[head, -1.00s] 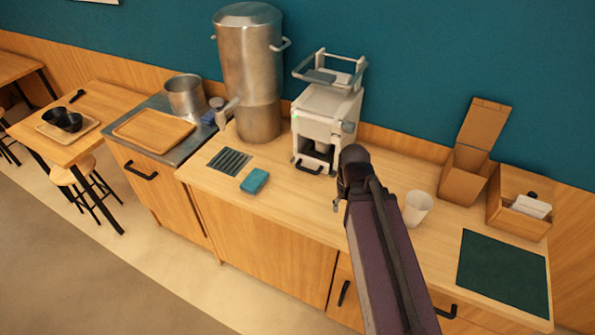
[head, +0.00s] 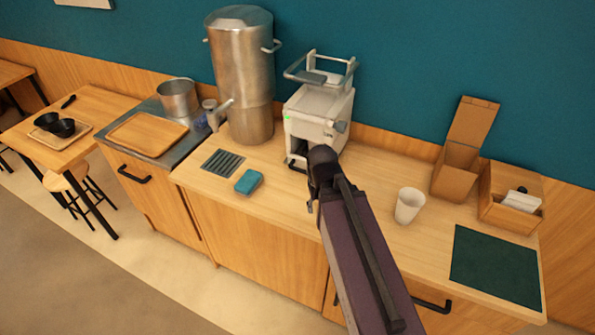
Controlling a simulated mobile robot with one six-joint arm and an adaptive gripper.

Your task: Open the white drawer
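A white machine (head: 318,117) with a grey top frame and a small green light stands on the wooden counter against the teal wall. A black handle (head: 295,164) shows low on its front, at the dark opening. I cannot make out a separate white drawer; my arm hides the right part of the machine's lower front. My gripper (head: 322,163) is at the end of the dark arm, in front of the machine's base and just right of the handle in the picture. Its fingers cannot be made out, and I cannot tell whether it touches the handle.
A blue sponge (head: 249,181) lies left of the arm, near a drain grate (head: 223,163). A tall steel urn (head: 243,75) stands left of the machine. A white cup (head: 409,205), cardboard box (head: 460,165) and dark green mat (head: 496,266) are on the right.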

